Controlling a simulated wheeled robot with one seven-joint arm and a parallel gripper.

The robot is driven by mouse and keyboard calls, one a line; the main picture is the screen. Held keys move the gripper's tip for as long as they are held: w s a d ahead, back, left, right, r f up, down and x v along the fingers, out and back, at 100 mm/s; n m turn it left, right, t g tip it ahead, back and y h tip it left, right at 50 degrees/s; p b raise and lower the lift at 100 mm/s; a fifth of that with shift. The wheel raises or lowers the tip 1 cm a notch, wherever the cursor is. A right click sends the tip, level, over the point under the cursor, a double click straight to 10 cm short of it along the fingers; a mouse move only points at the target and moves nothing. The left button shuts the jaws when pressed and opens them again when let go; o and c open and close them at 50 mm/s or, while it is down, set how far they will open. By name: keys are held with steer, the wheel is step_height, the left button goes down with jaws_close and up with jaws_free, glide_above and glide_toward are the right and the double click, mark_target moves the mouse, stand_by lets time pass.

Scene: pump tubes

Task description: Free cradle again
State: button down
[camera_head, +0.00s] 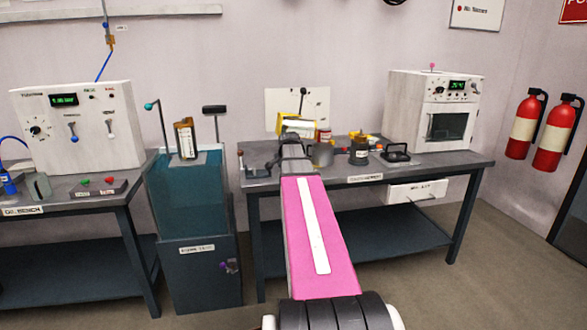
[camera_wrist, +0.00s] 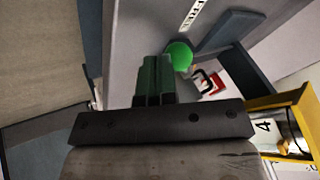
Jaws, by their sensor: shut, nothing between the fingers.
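A yellow cradle (camera_head: 283,130) stands at the back of the middle bench, with a pale cylinder lying in it. In the wrist view a yellow frame (camera_wrist: 262,103), which looks like the same cradle, is at the right edge, with a white part marked 4 in it. My gripper (camera_head: 292,138) is in front of the cradle in the head view, and my arm hides part of the bench. In the wrist view my gripper (camera_wrist: 154,60) is shut and empty, its fingers close together and apart from the yellow frame. A green ball (camera_wrist: 180,55) shows just beyond the fingertips.
A red piece with a black handle (camera_wrist: 210,83) is right of the fingers. On the bench (camera_head: 425,170) are a grey pot (camera_head: 322,154), a dark jar (camera_head: 359,152) and a black tray (camera_head: 398,151). A white oven (camera_head: 440,110) stands at right; a blue tank (camera_head: 190,205) at left.

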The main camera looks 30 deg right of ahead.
steer(key=shift+w+a, duration=0.1)
stand_by(0.6)
steer(key=shift+w, duration=0.1)
steer(key=shift+w+d+r, duration=0.1)
steer(key=shift+w+d, duration=0.5)
steer(key=s+a+r, duration=0.5)
steer(key=s+r, duration=0.4)
steer(key=s+a+f+n+g+y, duration=0.1)
steer(key=s+a+f+n+g, duration=0.2)
steer(key=a+f, duration=0.55)
steer(key=s+a+f+n+y, duration=0.1)
steer(key=s+a+f+n, duration=0.35)
steer(key=f, duration=0.75)
steer(key=s+a+f+n+g, duration=0.1)
steer(key=s+a+f+n, duration=0.2)
steer(key=a+f, duration=0.4)
steer(key=s+a+f+n+g+y, duration=0.1)
steer(key=s+a+f+n+g, duration=0.1)
steer(key=s+a+f+n, duration=0.2)
step_height(320, 180, down, 3)
steer(key=s+a, duration=0.2)
steer(key=shift+s+a, duration=0.2)
steer(key=shift+a, duration=0.15)
